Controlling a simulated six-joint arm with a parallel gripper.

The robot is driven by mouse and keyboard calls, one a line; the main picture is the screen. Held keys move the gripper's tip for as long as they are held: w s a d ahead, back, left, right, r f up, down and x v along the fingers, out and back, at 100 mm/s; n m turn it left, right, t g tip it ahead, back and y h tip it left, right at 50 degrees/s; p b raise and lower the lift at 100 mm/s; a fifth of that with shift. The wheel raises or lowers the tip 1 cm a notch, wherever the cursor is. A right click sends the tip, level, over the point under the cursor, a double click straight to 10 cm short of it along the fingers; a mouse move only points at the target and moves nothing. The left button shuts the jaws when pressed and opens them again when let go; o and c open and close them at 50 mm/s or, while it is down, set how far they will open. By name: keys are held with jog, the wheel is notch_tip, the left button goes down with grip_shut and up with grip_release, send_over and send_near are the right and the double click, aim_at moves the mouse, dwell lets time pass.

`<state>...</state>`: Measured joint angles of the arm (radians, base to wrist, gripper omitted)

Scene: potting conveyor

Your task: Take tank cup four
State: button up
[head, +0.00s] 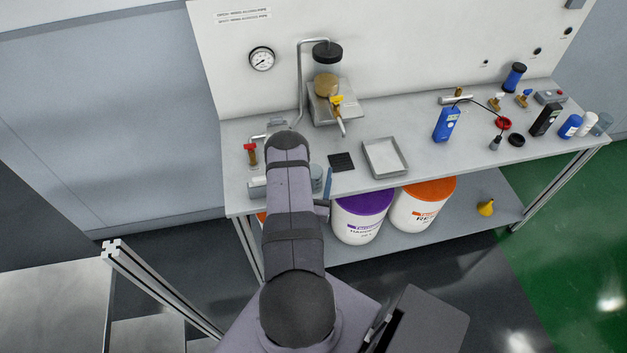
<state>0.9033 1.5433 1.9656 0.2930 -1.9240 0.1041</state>
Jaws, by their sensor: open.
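No cup with a readable number four shows in the head view, so I cannot tell which thing is tank cup four. A small grey-blue round stack (316,179) stands on the bench, partly hidden behind my arm. A clear bluish cup-like vessel (602,125) stands at the bench's far right end. A dark-lidded clear vessel (327,62) with tan contents below sits on a metal stand at the back. My arm reaches up over the bench's left part. My gripper is hidden behind the arm, so nothing shows of what is between its fingers.
The grey bench (420,115) holds a shallow tray (385,157), a black mat (341,161), a blue meter (446,123) and several small bottles at right. A purple-lidded bucket (362,214) and an orange-lidded bucket (423,203) stand on the lower shelf. The bench's middle has free room.

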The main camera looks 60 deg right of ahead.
jog(key=c, duration=1.1)
jog(key=shift+r, duration=0.1)
jog(key=shift+r+b, duration=0.95)
jog(key=shift+r, duration=3.9)
